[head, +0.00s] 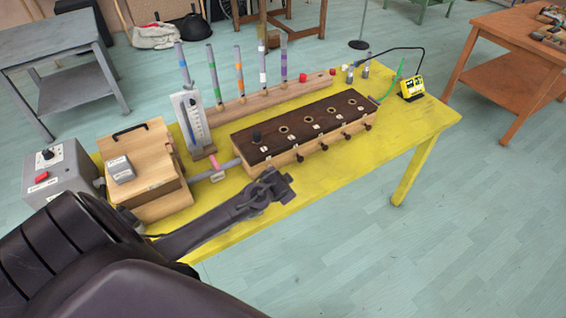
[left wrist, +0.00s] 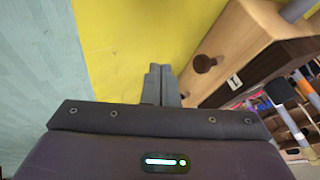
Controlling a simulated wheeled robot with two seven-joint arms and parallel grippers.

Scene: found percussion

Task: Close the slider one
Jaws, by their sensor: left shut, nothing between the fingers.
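A long wooden box (head: 262,162) with a dark top stands on the yellow table, with several round holes in its top. Dark slider knobs stick out along its front; the nearest knob (head: 300,158) is at the left end. In the left wrist view one brown round knob (left wrist: 204,63) shows on the box's wooden front, beside a small white label (left wrist: 235,82). I cannot read that label. My left gripper (head: 288,181) is shut and empty, in front of the box's left end. Its fingertips (left wrist: 160,70) are left of the knob and apart from it. My right gripper is not in view.
A wooden box with a grey block (head: 120,169), a grey control box (head: 58,172) and an upright white gauge (head: 190,115) stand left. Coloured tubes (head: 239,72) stand behind. A yellow device (head: 411,87) sits far right.

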